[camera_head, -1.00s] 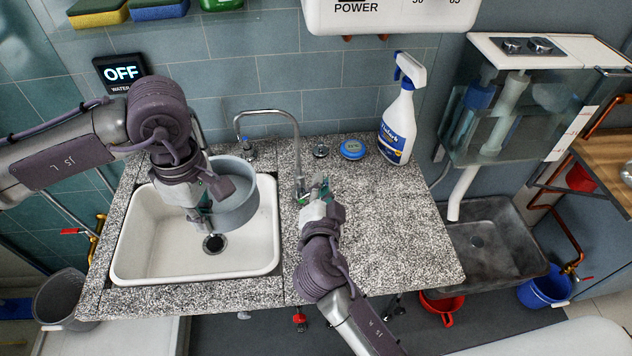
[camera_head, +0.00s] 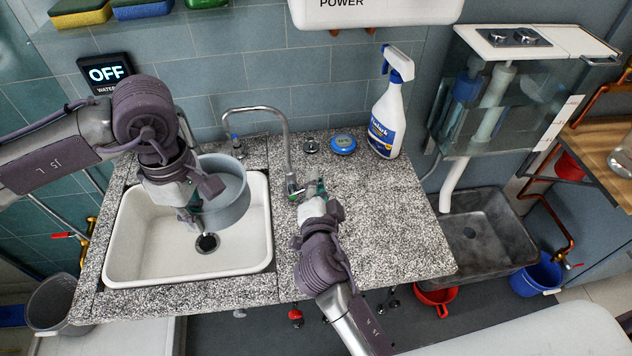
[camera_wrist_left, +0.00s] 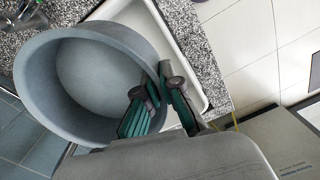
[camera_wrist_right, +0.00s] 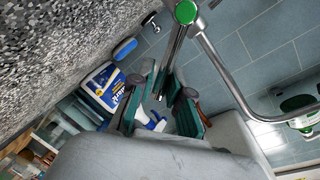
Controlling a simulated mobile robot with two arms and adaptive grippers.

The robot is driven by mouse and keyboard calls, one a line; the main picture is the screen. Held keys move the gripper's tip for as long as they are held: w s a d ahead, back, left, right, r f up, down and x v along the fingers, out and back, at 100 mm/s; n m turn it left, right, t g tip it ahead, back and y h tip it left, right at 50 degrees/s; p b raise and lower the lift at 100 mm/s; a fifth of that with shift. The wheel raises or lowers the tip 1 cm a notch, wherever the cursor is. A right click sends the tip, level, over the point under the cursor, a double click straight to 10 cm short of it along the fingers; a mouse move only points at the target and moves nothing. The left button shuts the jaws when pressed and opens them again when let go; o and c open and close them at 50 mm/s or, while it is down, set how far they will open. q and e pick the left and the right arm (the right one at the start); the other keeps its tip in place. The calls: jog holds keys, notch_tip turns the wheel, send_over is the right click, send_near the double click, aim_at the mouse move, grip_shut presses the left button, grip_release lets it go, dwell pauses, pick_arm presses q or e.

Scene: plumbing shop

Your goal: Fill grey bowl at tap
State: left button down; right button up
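The grey bowl (camera_head: 233,208) is held over the white sink (camera_head: 140,262), tilted. My left gripper (camera_head: 192,216) is shut on its wall. In the left wrist view, the fingers (camera_wrist_left: 155,98) straddle the rim of the bowl (camera_wrist_left: 50,95), whose visible inside looks empty. The tap (camera_head: 288,150) stands on the counter right of the sink, and its spout arches left above the bowl's far side. No water stream shows. My right gripper (camera_head: 315,190) is close to the tap's base. In the right wrist view, its fingers (camera_wrist_right: 160,100) are apart, with the tap's metal lever (camera_wrist_right: 174,48) reaching between them; contact is unclear.
A spray bottle (camera_head: 388,110) and a blue round tin (camera_head: 343,143) stand at the back of the granite counter (camera_head: 380,220). A wall display (camera_head: 105,72) reads OFF. A glass-fronted tank (camera_head: 480,100) and dark basin (camera_head: 480,240) are at the right.

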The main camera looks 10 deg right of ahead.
jog(key=shift+o, duration=1.2)
jog(key=shift+r, duration=0.1)
